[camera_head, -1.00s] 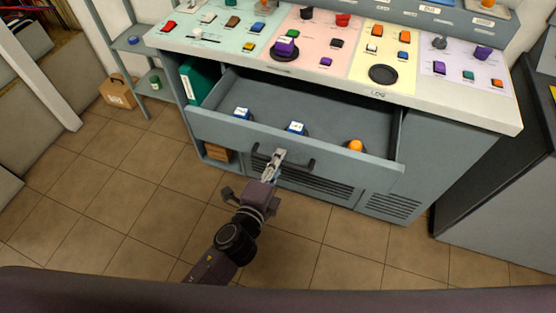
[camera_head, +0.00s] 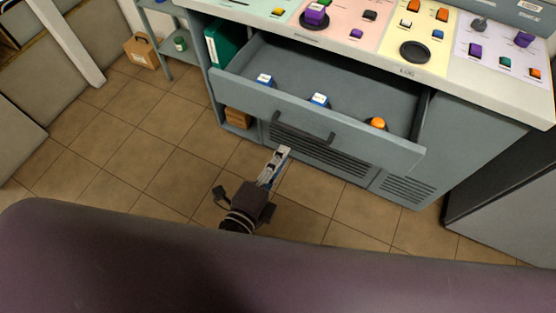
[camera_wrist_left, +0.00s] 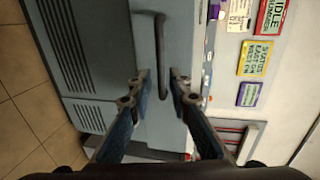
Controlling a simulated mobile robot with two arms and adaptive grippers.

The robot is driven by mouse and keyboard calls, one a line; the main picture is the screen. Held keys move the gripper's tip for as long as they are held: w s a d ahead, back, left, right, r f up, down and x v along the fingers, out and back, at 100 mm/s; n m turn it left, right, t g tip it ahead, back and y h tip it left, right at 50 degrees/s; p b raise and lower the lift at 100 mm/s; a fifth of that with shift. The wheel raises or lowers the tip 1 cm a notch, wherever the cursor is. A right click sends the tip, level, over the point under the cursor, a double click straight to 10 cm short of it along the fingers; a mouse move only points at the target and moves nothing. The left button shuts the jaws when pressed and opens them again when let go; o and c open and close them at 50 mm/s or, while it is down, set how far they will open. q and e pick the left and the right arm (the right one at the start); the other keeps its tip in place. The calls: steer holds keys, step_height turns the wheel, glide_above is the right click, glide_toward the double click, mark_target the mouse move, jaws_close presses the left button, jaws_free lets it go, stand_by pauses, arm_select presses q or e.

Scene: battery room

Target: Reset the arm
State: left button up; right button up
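My left gripper (camera_head: 276,165) is in front of the open drawer (camera_head: 366,140), over the tiled floor and apart from the drawer's dark handle (camera_head: 302,131). In the left wrist view the two fingers (camera_wrist_left: 160,80) are spread with nothing between them, and the handle (camera_wrist_left: 162,40) shows beyond them. The drawer stands pulled out of the grey-blue console (camera_head: 470,150). It holds a blue and white piece (camera_head: 265,80), a second such piece (camera_head: 319,100) and an orange round piece (camera_head: 377,123). My right gripper is not in view.
The console top (camera_head: 500,75) carries coloured panels with several small blocks and buttons. A shelf with a green can (camera_head: 180,43) and a cardboard box (camera_head: 141,50) stand at the left. The floor in front is clear.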

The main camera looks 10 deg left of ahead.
arm_select(q)
steer(key=shift+s+a+r, duration=0.15)
steer(key=shift+s, duration=0.35)
steer(key=s+a+f+n+g+y, duration=0.1)
steer(key=s+a+f+n+g, duration=0.2)
steer(key=f, duration=0.9)
steer(key=s+a+f+n+g+y, duration=0.1)
steer(key=s+a+f+n+g, duration=0.2)
steer(key=f, duration=0.8)
steer(key=s+a+f+n+g+y, duration=0.1)
steer(key=s+a+f+n, duration=0.35)
steer(key=f, duration=0.75)
steer(key=s+a+f+n+g+y, duration=0.1)
steer(key=s+a+f+n+g, duration=0.2)
steer(key=s+f, duration=0.4)
steer(key=s+a+f+n+g, duration=0.3)
steer(key=s+f, duration=0.4)
steer(key=s, duration=0.7)
steer(key=a+n, duration=0.1)
steer(key=n, duration=0.1)
steer(key=shift+s+a+f+n+g+y, duration=0.2)
steer(key=shift+s+a+n+g+y, duration=0.1)
steer(key=shift+a+n+g+y, duration=0.1)
